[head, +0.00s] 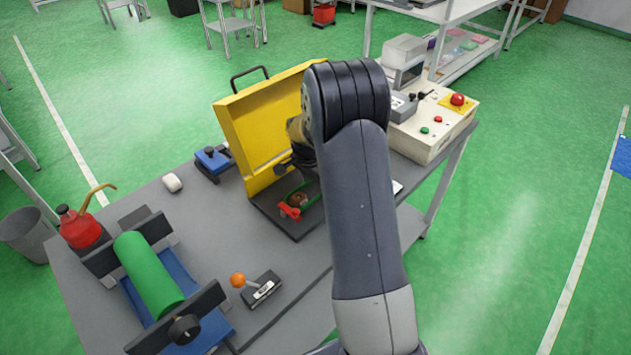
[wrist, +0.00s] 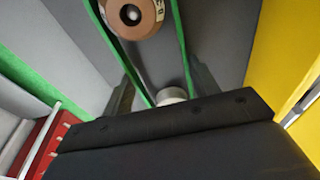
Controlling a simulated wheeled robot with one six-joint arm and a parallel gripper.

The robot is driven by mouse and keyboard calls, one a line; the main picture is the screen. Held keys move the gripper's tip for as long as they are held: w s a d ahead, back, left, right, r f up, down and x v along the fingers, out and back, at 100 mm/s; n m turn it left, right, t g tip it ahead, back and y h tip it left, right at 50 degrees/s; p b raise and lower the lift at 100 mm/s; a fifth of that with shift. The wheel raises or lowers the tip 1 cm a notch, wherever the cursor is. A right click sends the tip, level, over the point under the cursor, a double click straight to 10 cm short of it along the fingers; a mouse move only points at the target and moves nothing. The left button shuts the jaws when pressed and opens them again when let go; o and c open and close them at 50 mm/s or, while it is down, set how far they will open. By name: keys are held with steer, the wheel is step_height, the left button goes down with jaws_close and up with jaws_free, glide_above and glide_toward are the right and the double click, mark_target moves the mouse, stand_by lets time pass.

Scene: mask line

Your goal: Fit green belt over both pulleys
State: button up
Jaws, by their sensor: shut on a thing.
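The green belt (wrist: 178,40) runs as two strands in the wrist view, one on each side of a brown pulley (wrist: 130,17) marked with a B. The strands converge toward a small pale metal pulley (wrist: 172,95) close to my gripper. I cannot tell whether the belt sits in either groove. My gripper (wrist: 162,92) is shut on the green belt near the pale pulley; its dark fingers show on both sides and its black body hides what lies below. In the head view the brown pulley (head: 298,199) stands in the open case, and my arm hides much of the belt.
The raised yellow cover (head: 255,115) stands close behind my gripper. A red part (head: 289,211) sits by the pulley. A green roller (head: 148,275), an orange-knobbed lever (head: 238,280) and a control box (head: 435,120) share the grey table (head: 215,215).

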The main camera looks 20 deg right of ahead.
steer(key=shift+f, duration=0.1)
steer(key=o, duration=1.1)
steer(key=r, duration=0.3)
steer(key=a+r, duration=0.1)
steer(key=r, duration=0.3)
steer(key=r+b, duration=0.1)
steer(key=r, duration=0.2)
steer(key=shift+s+a+r, duration=0.35)
steer(key=shift+s+a, duration=0.05)
steer(key=shift+f, duration=0.15)
